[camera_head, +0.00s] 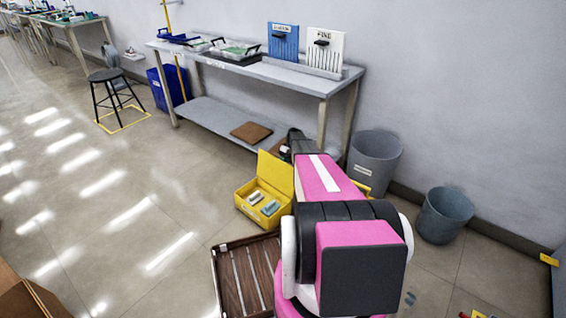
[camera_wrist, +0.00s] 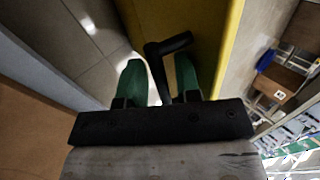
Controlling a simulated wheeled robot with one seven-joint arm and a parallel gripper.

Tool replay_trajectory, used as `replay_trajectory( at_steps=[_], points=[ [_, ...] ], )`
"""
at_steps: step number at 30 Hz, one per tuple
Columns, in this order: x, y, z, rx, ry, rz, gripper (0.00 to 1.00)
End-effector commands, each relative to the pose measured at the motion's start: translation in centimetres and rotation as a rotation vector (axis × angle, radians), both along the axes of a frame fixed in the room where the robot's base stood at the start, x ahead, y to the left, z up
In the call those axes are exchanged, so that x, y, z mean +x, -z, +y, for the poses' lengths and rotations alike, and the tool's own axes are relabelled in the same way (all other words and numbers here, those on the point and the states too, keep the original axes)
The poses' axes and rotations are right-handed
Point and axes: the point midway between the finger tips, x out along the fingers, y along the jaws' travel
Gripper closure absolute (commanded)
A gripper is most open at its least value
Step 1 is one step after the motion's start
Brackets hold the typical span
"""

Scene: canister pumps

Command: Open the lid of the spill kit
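The yellow spill kit (camera_head: 246,208) stands on the floor at the centre of the head view. Its lid (camera_head: 275,172) stands raised at the back, and small white and green items show inside. In the wrist view, a yellow panel (camera_wrist: 205,45) with a black bent handle (camera_wrist: 168,45) is close; it looks like the lid, though I cannot be sure. My gripper (camera_wrist: 159,78) has two green fingers set apart, one on each side of the handle's stem. I see no clear grip on it. My arm hides the gripper in the head view.
A slatted brown crate (camera_head: 226,275) lies in front of the kit. Two grey bins (camera_head: 374,160) (camera_head: 445,215) stand to the right. A steel bench (camera_head: 270,73) with a lower shelf runs along the wall behind.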

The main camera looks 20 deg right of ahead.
Motion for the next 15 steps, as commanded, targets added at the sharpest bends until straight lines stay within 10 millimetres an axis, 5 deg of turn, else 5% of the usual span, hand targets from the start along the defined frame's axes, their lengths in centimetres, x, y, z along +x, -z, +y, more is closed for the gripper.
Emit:
replay_trajectory(
  at_steps=[15],
  points=[
    [0.5, -1.3, -0.7, 0.002, 0.002, -0.003, 0.62]
  ],
)
